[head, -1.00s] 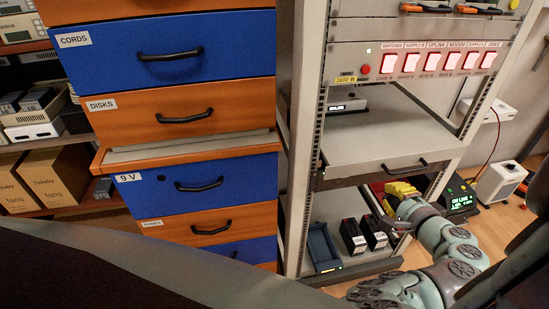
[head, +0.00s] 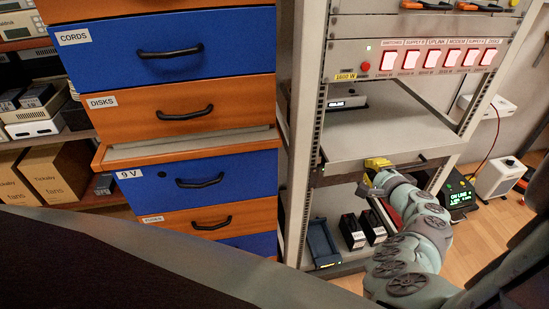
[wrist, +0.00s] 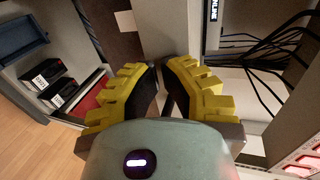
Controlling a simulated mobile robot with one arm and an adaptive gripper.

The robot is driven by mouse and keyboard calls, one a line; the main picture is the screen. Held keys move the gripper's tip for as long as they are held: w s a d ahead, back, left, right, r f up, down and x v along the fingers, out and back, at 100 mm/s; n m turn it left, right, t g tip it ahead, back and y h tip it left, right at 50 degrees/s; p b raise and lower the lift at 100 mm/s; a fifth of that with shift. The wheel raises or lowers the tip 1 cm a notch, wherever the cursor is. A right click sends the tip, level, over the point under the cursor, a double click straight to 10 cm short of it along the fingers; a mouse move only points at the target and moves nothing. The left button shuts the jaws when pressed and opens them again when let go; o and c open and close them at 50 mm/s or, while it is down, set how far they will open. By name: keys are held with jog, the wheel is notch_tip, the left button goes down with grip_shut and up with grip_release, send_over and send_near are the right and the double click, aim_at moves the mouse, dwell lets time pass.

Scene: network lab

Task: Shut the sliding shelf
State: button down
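The sliding shelf (head: 385,137) is a light grey tray in the open-frame rack, with a dark front edge and a black bar handle (head: 421,160). It is pulled out towards me, below the panel of lit switches. My gripper (head: 376,163), with yellow ridged fingers, is at the shelf's front edge by the left part of the handle and hides part of it. In the wrist view the two fingers (wrist: 160,66) are close together with a narrow gap at the tips. Something dark shows between them; I cannot tell whether it is the handle.
A lower rack shelf holds a blue tray (head: 323,245) and two black boxes (head: 353,231). A blue and orange drawer cabinet (head: 165,105) stands left of the rack. A black unit with a green display (head: 458,195) and a white box (head: 498,178) stand to the right.

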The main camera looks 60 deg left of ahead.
aim_at(363, 158)
jog(key=shift+a, duration=0.15)
jog(key=a, duration=0.1)
jog(key=w+a+b, duration=0.1)
jog(key=a+b, duration=0.1)
jog(key=a, duration=0.1)
jog(key=shift+w, duration=0.4)
jog(key=shift+s, duration=0.1)
